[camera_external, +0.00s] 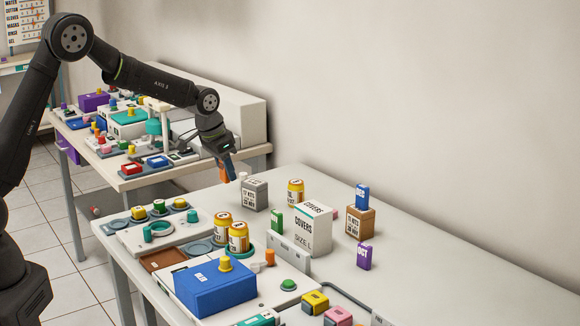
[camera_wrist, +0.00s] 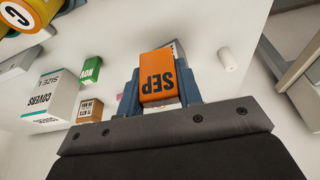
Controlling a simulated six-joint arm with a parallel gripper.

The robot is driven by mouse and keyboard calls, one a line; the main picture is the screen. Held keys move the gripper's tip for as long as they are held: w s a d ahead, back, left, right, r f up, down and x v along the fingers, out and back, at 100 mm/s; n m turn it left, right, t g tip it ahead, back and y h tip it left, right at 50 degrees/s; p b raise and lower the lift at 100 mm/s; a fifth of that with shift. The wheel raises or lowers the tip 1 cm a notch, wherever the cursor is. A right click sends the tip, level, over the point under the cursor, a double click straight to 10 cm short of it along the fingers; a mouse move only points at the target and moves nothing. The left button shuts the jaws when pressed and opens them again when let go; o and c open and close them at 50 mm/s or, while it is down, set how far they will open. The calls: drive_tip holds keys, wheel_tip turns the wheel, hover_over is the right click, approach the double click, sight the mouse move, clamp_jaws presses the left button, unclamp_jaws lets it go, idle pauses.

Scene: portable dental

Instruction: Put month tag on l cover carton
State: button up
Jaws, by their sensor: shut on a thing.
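My gripper (camera_external: 228,172) is shut on the orange month tag, whose black letters read SEP in the wrist view (camera_wrist: 158,78). The blue fingers sit on both sides of the tag, and it is held in the air above the table's back left part. The L cover carton (camera_external: 313,228) is a white box marked COVERS SIZE L, standing upright on the table, to the right of and nearer than my gripper. It also shows at the left of the wrist view (camera_wrist: 42,97). The tag and carton are apart.
A grey carton (camera_external: 254,194) stands just below my gripper. A green tag (camera_external: 276,220), a yellow jar (camera_external: 295,192) and a brown carton (camera_external: 360,222) with a blue tag (camera_external: 362,196) on top surround the cover carton. A purple tag (camera_external: 364,257) stands nearby. The table's right is clear.

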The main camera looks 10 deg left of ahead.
drive_tip(key=shift+s+d+r, duration=0.25)
drive_tip(key=shift+s+r, duration=0.05)
drive_tip(key=shift+s, duration=0.15)
drive_tip(key=s+d+r+m, duration=0.1)
drive_tip(key=s+d+r, duration=0.3)
drive_tip(key=s+d, duration=0.4)
drive_tip(key=s+d+r+m, duration=0.2)
drive_tip(key=s+d+r, duration=0.2)
drive_tip(key=s+d, duration=0.45)
drive_tip(key=s+d+r+m, duration=0.1)
drive_tip(key=s+d+r, duration=0.3)
drive_tip(key=s+d, duration=0.35)
hover_over(320, 207)
drive_tip(key=a, duration=0.1)
drive_tip(key=shift+g+h, duration=0.3)
drive_tip(key=shift+g, duration=0.1)
drive_tip(key=f, duration=0.7)
drive_tip(key=shift+s+f, duration=0.1)
drive_tip(key=shift+s, duration=0.15)
drive_tip(key=shift+w+f, duration=0.1)
drive_tip(key=shift+f, duration=1.95)
drive_tip(key=shift+f, duration=0.2)
drive_tip(key=o, duration=1)
drive_tip(key=shift+c, duration=0.2)
